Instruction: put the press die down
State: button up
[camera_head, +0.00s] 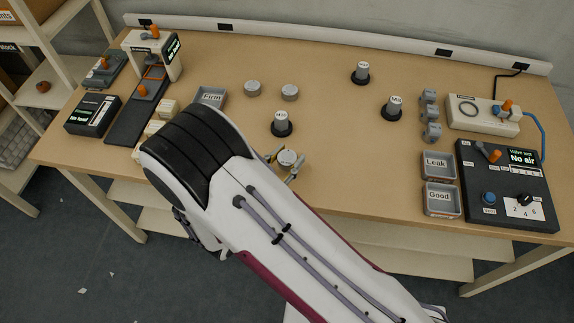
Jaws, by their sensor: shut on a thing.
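My gripper (284,165) is near the front middle of the table, at the end of my white arm. Its fingers are closed around a grey, round-topped piece with a pale label, which I take as the press die (288,157). The label is too small to read. I cannot tell whether the die touches the table or hangs just above it. Three grey labelled cylinders on dark round bases stand upright: one just behind my gripper (282,122), one at the back (361,72) and one to the right (394,106). My arm hides part of the front left.
Two grey discs (252,88) (290,92) lie behind. Left are a press-like machine (140,42), pale blocks (168,107) and a "Firm" tray (211,97). Right are "Leak" (437,165) and "Good" (440,199) trays and a valve panel (505,185). Table (345,165) right of my gripper is clear.

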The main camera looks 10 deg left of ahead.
aim_at(283, 177)
jog(key=shift+f, duration=1.8)
jog(key=shift+f, duration=0.2)
jog(key=o, duration=1.4)
jog(key=shift+s, duration=0.1)
jog(key=shift+v, duration=0.85)
jog(key=v, duration=0.3)
jog(key=shift+s+a+r, duration=0.2)
jog(key=shift+a+r, duration=0.15)
jog(key=shift+a, duration=0.05)
jog(key=shift+v, duration=1.05)
